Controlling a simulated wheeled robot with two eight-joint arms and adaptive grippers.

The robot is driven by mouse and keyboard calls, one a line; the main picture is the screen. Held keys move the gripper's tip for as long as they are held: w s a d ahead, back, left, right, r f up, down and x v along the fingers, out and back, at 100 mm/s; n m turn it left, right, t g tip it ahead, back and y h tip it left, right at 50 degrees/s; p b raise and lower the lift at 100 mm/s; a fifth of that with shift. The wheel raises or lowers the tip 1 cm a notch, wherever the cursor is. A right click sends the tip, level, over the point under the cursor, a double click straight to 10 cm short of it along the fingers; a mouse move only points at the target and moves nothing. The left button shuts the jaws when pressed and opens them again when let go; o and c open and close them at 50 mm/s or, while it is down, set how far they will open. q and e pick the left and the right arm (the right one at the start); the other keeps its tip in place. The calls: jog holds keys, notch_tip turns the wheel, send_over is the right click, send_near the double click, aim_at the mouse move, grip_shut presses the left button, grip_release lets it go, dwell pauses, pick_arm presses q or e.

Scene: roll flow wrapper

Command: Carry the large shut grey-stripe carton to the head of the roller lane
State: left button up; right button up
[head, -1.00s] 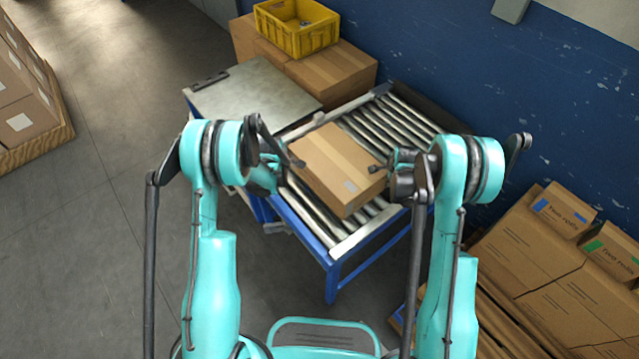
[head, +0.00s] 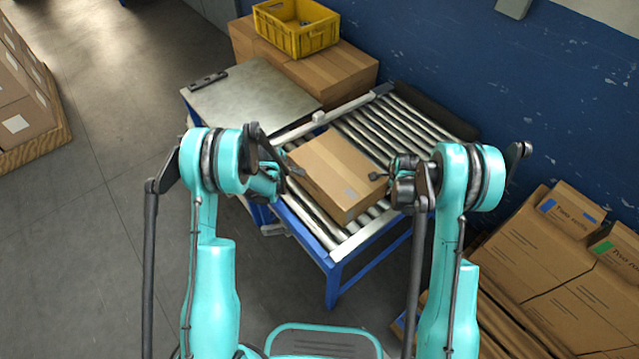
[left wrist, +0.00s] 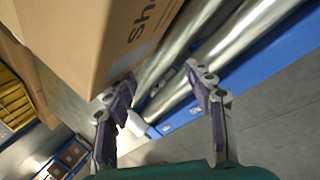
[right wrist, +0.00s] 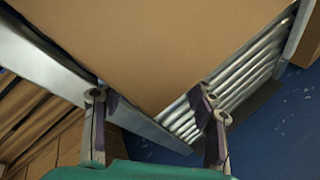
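The shut brown carton (head: 338,170) is over the near end of the roller lane (head: 350,250), with a pale strip along its top and a small grey patch near its front corner. I cannot tell whether its base touches the rollers. My left gripper (head: 297,170) is at its left side and my right gripper (head: 377,177) at its right side. In the left wrist view the left fingers (left wrist: 165,98) are spread, with the carton (left wrist: 95,40) close by. In the right wrist view the right fingers (right wrist: 152,100) are spread, the carton (right wrist: 170,45) filling the space beyond them.
A grey-topped table (head: 250,100) adjoins the lane at left. Behind it are brown cartons (head: 335,75) with a yellow crate (head: 296,40) on top. More cartons (head: 535,250) stack at right, and others (head: 18,110) at far left. A blue wall (head: 430,50) closes the back.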

pick_arm(q)
jog(key=o, duration=0.5)
jog(key=shift+a, duration=0.1)
pick_arm(e)
jog(key=shift+d, duration=0.2)
pick_arm(q)
jog(key=shift+a+r, duration=0.1)
jog(key=shift+a, duration=0.1)
pick_arm(e)
jog(key=shift+d+r, duration=0.1)
jog(key=shift+d, duration=0.05)
pick_arm(q)
jog(key=shift+a, duration=0.1)
pick_arm(e)
jog(key=o, duration=0.6)
jog(key=shift+d, duration=0.1)
pick_arm(q)
jog(key=v, duration=1.2)
pick_arm(e)
jog(key=v, duration=1.2)
